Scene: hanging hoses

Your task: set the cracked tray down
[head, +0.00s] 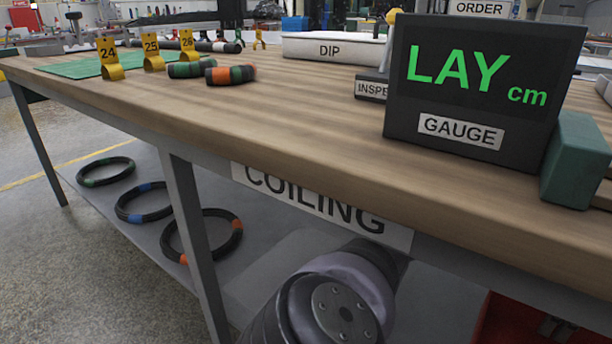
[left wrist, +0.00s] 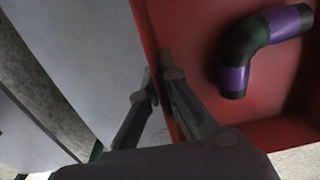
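The red tray (left wrist: 200,60) fills the right of the left wrist view, with a bent dark hose piece (left wrist: 255,45) with purple bands inside it. My left gripper (left wrist: 160,78) is closed about the tray's left wall, one finger outside and one inside. Part of a red tray (head: 500,318) also shows under the table's edge at the lower right of the head view. I see no crack in the visible parts. Whether the tray's underside touches anything is hidden. My right gripper is not in view.
The wooden table (head: 270,120) carries a gauge box (head: 480,85), a green block (head: 577,160), hose pieces (head: 231,75) and numbered yellow tags (head: 110,58). A lower grey shelf (head: 260,250) holds several coiled hoses (head: 203,236). A table leg (head: 195,245) stands at left.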

